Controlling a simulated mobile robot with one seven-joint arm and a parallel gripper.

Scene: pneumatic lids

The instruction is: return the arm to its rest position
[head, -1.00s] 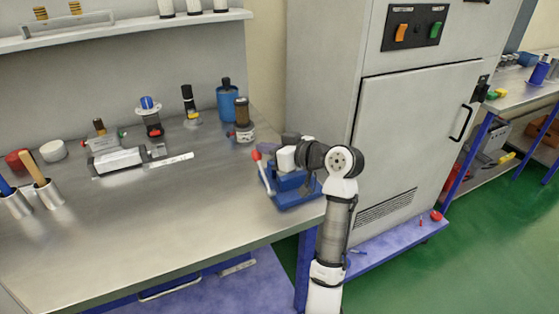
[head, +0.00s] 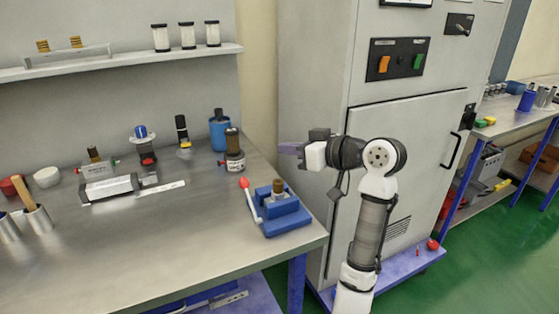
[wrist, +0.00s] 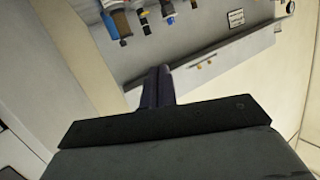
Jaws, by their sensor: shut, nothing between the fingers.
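My gripper (head: 289,149) is raised above the right end of the metal workbench (head: 110,245), in front of the grey cabinet. Its fingers point left in the head view. In the wrist view the fingers (wrist: 158,88) lie together, with nothing between them. My arm is bent, with its elbow side to the right of the gripper. Below the gripper, a blue vise-like fixture (head: 284,222) with a red-knobbed lever stands on the bench corner. A brass-coloured cylindrical part (head: 279,186) stands upright in it, apart from the gripper.
The grey cabinet (head: 375,240) stands close behind my arm. A blue bottle (head: 218,132), a valve-like part (head: 233,145) and several pneumatic parts line the bench's back. A shelf (head: 120,62) hangs above. Green floor on the right is open.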

